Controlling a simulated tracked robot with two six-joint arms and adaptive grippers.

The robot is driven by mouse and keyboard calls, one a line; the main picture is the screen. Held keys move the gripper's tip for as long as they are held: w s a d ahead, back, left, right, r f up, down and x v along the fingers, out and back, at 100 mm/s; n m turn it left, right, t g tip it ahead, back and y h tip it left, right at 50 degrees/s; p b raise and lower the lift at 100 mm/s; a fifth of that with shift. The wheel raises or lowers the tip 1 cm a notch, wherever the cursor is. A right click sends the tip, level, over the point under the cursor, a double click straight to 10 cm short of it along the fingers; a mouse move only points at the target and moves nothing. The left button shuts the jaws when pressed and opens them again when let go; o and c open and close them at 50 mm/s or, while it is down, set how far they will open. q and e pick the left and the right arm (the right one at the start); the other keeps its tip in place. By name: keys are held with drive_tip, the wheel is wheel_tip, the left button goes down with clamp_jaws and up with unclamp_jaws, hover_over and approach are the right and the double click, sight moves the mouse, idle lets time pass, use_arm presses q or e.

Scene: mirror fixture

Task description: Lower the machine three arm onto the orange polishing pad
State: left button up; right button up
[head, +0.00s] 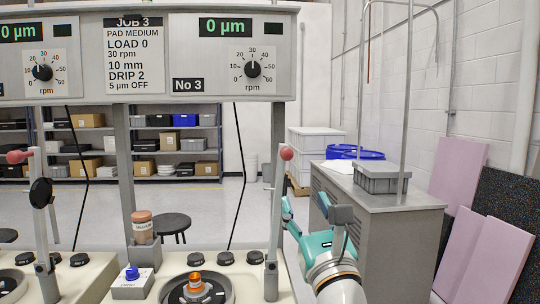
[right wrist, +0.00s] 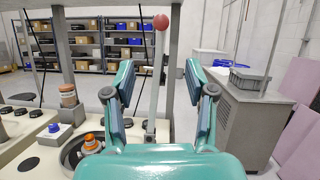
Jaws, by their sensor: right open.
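The machine three arm (head: 276,205) is a grey lever with a red ball knob (head: 287,153). It stands upright at the right side of the No 3 station. The orange polishing pad (head: 195,284) sits on the round dark plate to its left, with nothing lowered onto it. In the right wrist view the pad (right wrist: 90,143) is at lower left. My right gripper (head: 303,208) is open just right of the lever. In the right wrist view the lever (right wrist: 157,75) stands between the open fingers (right wrist: 160,72), its knob above them; contact cannot be told. My left gripper is out of view.
A panel (head: 188,86) marked No 3 reads 0 µm. A blue-knobbed block (head: 132,284) and an orange-brown bottle (head: 142,228) stand left of the pad. Another red-knobbed lever (head: 40,210) is far left. A grey cabinet (head: 385,240) with a crate stands right.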

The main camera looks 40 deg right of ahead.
sight(288, 157)
drive_tip(key=p+x, duration=0.2)
drive_tip(key=x, duration=0.3)
drive_tip(key=p+x, duration=0.2)
drive_tip(key=x, duration=0.3)
drive_tip(key=p+x, duration=0.2)
drive_tip(key=x, duration=0.4)
drive_tip(key=shift+s+d+r, duration=0.1)
drive_tip(key=shift+s+r, duration=0.05)
drive_tip(key=shift+r, duration=0.1)
drive_tip(key=shift+w+d, duration=0.1)
drive_tip(key=shift+w, duration=0.15)
drive_tip(key=shift+c, duration=0.4)
